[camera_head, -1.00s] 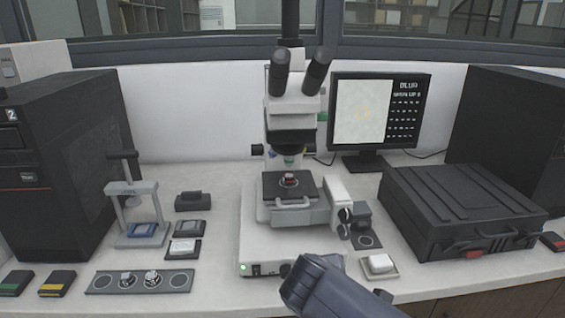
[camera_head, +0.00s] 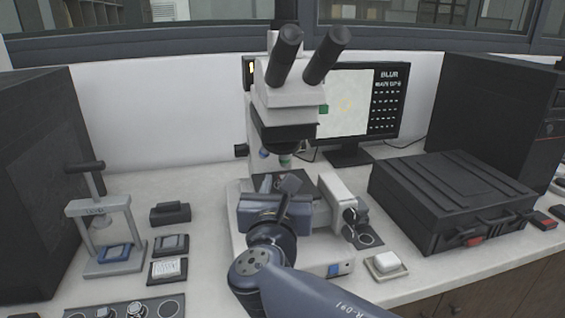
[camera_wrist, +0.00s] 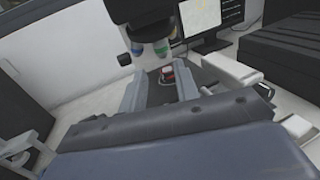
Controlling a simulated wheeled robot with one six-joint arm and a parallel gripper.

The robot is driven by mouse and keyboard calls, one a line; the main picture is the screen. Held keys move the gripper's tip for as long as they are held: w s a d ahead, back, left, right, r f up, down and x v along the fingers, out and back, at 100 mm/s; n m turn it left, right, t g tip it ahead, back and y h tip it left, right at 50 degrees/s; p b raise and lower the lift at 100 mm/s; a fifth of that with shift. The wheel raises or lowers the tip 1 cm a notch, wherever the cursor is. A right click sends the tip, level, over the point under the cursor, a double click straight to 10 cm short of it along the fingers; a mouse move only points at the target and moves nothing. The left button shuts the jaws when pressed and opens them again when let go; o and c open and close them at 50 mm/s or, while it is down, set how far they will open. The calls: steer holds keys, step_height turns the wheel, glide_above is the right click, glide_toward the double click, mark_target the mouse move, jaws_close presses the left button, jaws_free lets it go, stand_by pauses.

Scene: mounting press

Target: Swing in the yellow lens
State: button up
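The microscope (camera_head: 285,105) stands upright in front of me. Under its head hang lenses: one with a blue band (camera_head: 264,154) at left and one with a green band (camera_head: 285,160) at centre. The wrist view shows the blue-banded lens (camera_wrist: 136,52) and the green-banded lens (camera_wrist: 160,46) too. I cannot make out a yellow band on any lens. My gripper (camera_head: 283,190) is in front of the stage, below the lenses. In the wrist view my gripper (camera_wrist: 160,82) has its fingers apart with nothing held. The red-topped sample (camera_wrist: 168,75) on the stage shows between them.
A monitor (camera_head: 352,105) reading BLUR stands behind at right. A small press (camera_head: 100,225) and small pads are at left.

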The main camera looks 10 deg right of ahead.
mark_target(284, 161)
steer(key=x, duration=0.9)
steer(key=shift+w+f+b, duration=0.1)
steer(key=shift+w+b, duration=0.1)
steer(key=shift+b, duration=0.2)
steer(key=shift+c, duration=0.2)
jaws_close()
